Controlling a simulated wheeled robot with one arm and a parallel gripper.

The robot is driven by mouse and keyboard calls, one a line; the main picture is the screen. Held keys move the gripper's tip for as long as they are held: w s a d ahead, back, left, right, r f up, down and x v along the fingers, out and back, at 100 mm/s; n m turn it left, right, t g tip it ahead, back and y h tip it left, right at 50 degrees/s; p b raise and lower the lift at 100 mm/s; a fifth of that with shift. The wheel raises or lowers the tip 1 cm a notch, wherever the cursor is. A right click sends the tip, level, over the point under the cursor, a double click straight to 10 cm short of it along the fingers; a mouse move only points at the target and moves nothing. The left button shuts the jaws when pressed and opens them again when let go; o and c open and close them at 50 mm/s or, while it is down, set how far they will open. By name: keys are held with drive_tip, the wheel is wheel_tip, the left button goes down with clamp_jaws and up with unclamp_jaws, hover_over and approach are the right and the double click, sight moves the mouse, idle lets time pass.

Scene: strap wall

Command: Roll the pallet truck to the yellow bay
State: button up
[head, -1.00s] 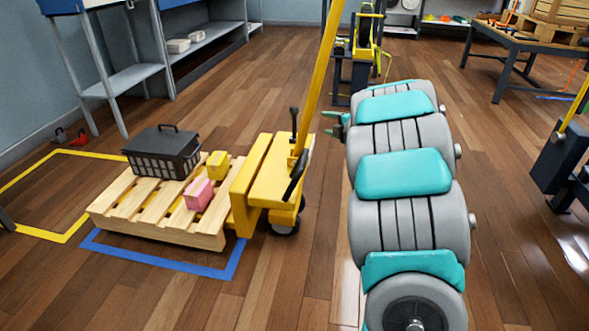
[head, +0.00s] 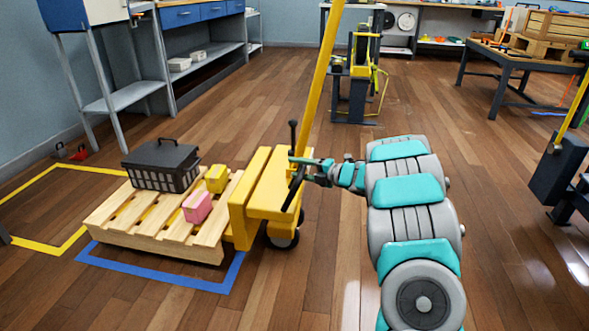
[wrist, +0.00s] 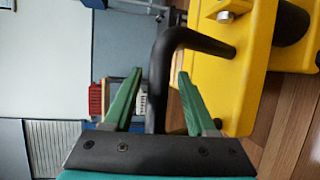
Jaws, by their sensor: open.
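The yellow pallet truck (head: 268,198) stands with its forks under a wooden pallet (head: 125,216), over the blue floor outline. A dark crate (head: 160,166), a yellow box (head: 216,178) and a pink box (head: 197,207) ride on the pallet. The yellow bay (head: 58,245) is a floor outline at the left, partly hidden by the pallet. My gripper (head: 303,165) is at the truck's black handle loop. In the wrist view my gripper (wrist: 155,95) is open, and the black bar (wrist: 157,75) passes between its green fingers without both visibly pressing it.
The blue floor outline (head: 160,277) lies under the pallet. A grey shelf bench (head: 205,70) stands along the left wall. A yellow-and-black machine (head: 357,85) and a table (head: 510,62) stand behind. Dark equipment (head: 555,178) is at the right. Wooden floor ahead is clear.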

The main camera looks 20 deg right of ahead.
drive_tip(key=shift+x, duration=0.8)
drive_tip(key=shift+r, duration=0.1)
clamp_jaws()
idle(0.8)
